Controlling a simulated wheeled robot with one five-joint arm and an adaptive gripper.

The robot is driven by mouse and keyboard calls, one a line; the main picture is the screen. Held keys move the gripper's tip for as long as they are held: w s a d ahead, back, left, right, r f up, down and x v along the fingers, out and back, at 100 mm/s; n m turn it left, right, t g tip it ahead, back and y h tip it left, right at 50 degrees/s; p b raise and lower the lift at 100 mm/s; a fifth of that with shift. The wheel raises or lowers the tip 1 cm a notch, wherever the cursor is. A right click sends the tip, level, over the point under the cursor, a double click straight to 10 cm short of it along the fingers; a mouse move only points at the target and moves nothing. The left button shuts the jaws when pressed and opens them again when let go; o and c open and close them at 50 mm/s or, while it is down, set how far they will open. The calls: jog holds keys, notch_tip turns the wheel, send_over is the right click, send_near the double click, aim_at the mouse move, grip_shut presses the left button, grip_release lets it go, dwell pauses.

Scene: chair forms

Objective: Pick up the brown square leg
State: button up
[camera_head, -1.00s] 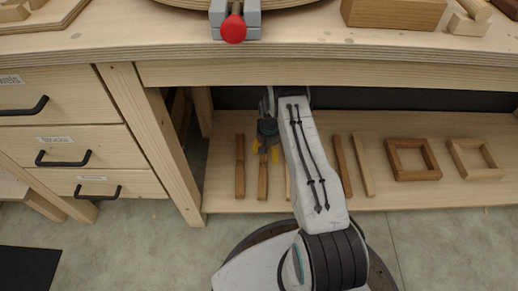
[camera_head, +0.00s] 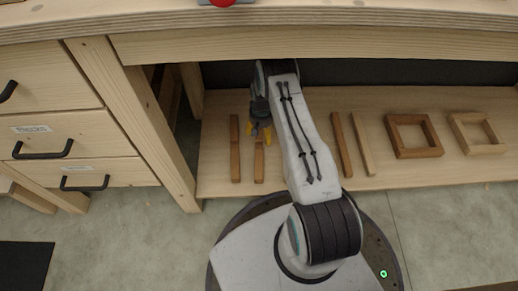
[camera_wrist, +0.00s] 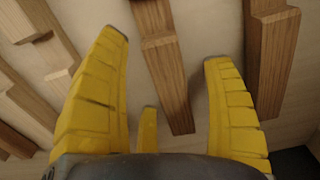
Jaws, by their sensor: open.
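Several brown wooden legs lie on the low shelf (camera_head: 400,170) under the bench. In the head view, one brown leg (camera_head: 235,148) lies at the far left and another brown leg (camera_head: 259,165) lies just right of it. A further brown leg (camera_head: 341,145) lies right of my arm. I cannot tell which is the square leg. My gripper (camera_head: 262,135) is open over the far end of the second leg. In the wrist view, this leg (camera_wrist: 172,88) shows between the yellow fingers of my gripper (camera_wrist: 165,50), not gripped. A darker leg (camera_wrist: 270,60) is to the right.
A paler leg (camera_head: 364,145), a brown square frame (camera_head: 433,150) and a paler frame (camera_head: 497,146) lie right of my arm. The bench top (camera_head: 400,28) overhangs the shelf. A bench post (camera_head: 128,125) and drawers (camera_head: 75,135) stand at left.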

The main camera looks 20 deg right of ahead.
jog(key=shift+f, duration=0.8)
jog(key=c, duration=1.4)
